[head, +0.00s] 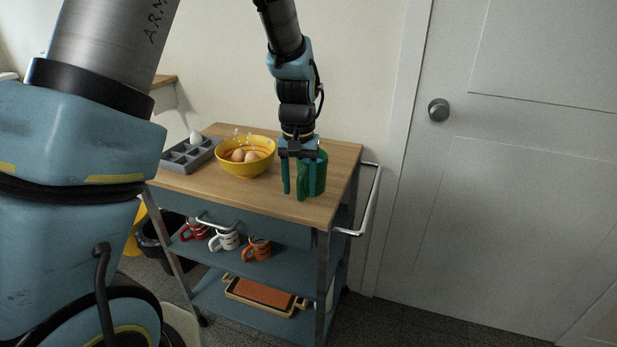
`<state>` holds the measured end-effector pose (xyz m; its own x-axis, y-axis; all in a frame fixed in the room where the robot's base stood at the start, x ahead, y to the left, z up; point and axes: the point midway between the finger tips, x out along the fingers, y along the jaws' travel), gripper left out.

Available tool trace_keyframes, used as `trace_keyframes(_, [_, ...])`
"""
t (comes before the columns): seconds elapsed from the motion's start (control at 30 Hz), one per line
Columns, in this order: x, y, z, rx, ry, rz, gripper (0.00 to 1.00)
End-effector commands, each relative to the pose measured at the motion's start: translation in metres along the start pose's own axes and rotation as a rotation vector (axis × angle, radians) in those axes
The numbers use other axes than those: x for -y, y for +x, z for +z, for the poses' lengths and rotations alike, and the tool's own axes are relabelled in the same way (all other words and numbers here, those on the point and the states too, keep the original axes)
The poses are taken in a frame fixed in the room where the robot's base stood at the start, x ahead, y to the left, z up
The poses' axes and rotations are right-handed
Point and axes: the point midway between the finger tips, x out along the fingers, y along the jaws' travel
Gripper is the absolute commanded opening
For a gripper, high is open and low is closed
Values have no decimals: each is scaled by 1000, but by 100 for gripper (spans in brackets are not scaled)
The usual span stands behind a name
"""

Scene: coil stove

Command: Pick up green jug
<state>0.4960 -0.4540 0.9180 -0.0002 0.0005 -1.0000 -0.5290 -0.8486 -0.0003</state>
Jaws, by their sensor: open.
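The green jug (322,176) stands upright on the wooden top of the cart (332,159), near its right end. Its handle (301,188) points toward the front left. My gripper (300,178) is open and points down at the jug from above. One finger shows to the left of the handle and the other lies in front of the jug's body. The handle appears to lie between the fingers, but I cannot tell whether they touch it. The palm hides part of the jug's rim.
A yellow bowl (245,169) with brown eggs stands left of the jug. A grey tray (177,163) with a white egg is farther left. Red, white and orange mugs (257,249) stand on the shelf below. A metal rail (371,200) and a closed door (520,150) are at right.

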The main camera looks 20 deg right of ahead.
Motion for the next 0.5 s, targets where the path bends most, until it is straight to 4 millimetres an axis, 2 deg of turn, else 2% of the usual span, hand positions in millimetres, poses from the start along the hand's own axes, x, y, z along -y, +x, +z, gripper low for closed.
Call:
trace_keyframes(0.23, [-2, 29, -2, 3, 0, -1, 58])
trace_keyframes(0.5, [-2, 34, -2, -1, 0, 1, 58])
